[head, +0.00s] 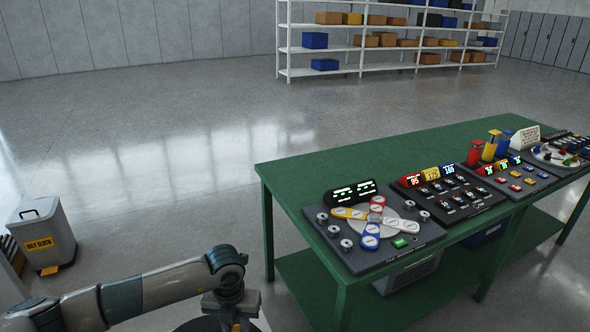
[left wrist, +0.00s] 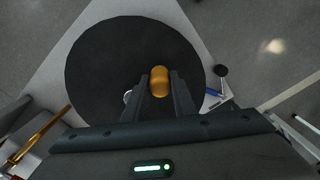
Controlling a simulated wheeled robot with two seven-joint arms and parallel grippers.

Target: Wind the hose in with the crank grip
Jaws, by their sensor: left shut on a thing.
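The crank grip (left wrist: 159,80) is a small orange-yellow cylinder in the left wrist view. My left gripper (left wrist: 160,86) has its two dark fingers on either side of the grip and is shut on it. Behind the grip lies a large dark round disc (left wrist: 100,65), which looks like the hose reel's face. In the head view my left gripper (head: 236,312) points down at the bottom edge, over part of the dark disc (head: 196,325). The hose itself cannot be made out. My right gripper is not in view.
A green table (head: 410,150) with control panels stands to the right. A grey oily-cloth bin (head: 42,232) stands at the left. A lever with a black knob (left wrist: 220,71) is beside the disc. Shelves (head: 360,52) stand far back. The floor between is clear.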

